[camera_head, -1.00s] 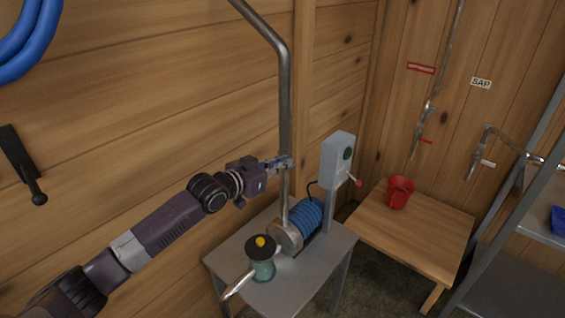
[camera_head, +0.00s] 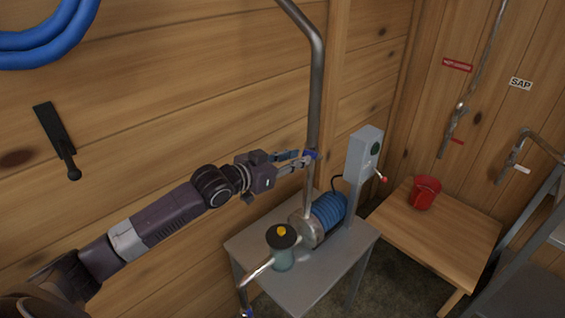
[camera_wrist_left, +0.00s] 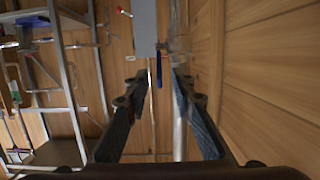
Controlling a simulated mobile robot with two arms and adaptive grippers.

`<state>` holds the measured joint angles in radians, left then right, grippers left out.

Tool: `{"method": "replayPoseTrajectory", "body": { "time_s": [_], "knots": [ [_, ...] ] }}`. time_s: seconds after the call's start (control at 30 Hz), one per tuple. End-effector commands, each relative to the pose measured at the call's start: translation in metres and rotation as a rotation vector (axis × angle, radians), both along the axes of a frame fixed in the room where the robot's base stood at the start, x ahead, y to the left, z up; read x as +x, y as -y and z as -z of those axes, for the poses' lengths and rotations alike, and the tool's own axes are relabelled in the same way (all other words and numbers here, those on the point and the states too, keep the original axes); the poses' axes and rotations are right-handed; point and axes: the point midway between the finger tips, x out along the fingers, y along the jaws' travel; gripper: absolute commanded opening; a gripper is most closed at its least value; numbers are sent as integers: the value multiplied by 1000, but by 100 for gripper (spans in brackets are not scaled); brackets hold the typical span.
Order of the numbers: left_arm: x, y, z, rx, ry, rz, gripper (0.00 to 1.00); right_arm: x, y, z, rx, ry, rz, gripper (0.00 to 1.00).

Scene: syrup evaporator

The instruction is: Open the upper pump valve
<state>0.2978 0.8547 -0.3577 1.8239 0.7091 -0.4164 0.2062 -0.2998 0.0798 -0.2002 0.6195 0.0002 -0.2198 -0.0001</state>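The upper pump valve shows as a small blue handle (camera_head: 311,154) on the vertical steel pipe (camera_head: 315,100) above the pump. My left gripper (camera_head: 302,161) reaches in from the left at the height of this handle, its fingertips close to the pipe. In the left wrist view, my two fingers (camera_wrist_left: 159,80) are apart, and the blue handle (camera_wrist_left: 158,68) shows in the gap at their tips. I cannot tell whether a finger touches it. The pump (camera_head: 305,228) with its blue motor (camera_head: 328,211) stands on a grey metal table (camera_head: 318,277). My right gripper is not in view.
A grey switch box (camera_head: 363,154) with a red-tipped lever stands right of the pipe. A teal filter housing (camera_head: 284,256) sits in front of the pump. A wooden table (camera_head: 437,242) holds a red bucket (camera_head: 426,192). The wooden wall (camera_head: 180,100) runs close behind my arm.

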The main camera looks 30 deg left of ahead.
Motion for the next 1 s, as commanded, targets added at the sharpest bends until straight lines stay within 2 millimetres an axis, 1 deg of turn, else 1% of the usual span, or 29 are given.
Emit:
{"method": "replayPoseTrajectory", "body": {
  "time_s": [0.03, 0.1, 0.2, 0.3, 0.5, 0.8, 0.83, 0.87, 0.93, 0.97, 1.0],
  "knots": [
    [-12, -3, -1, 5, -3, 2, 23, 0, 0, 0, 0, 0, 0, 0],
    [-23, -8, -4, 4, -3, 1, 23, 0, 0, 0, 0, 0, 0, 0],
    [-37, -13, -8, 4, -2, 2, 23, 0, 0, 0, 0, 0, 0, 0],
    [-47, -17, -11, 2, 0, 0, 23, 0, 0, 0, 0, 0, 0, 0],
    [-58, -20, -14, 2, 1, 1, 23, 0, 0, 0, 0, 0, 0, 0],
    [-59, -21, -15, 0, 1, 1, 23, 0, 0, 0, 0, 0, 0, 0],
    [-59, -21, -15, 0, 1, 1, 22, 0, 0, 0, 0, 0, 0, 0],
    [-59, -21, -15, 1, 0, 1, 19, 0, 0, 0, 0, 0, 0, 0],
    [-62, -17, -7, 3, -14, 2, 11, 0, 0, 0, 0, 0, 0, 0],
    [-65, -14, 0, 7, -27, 2, 8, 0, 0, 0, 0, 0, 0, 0],
    [-71, -7, 12, 15, -52, 3, 3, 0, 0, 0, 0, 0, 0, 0]
  ]
}}
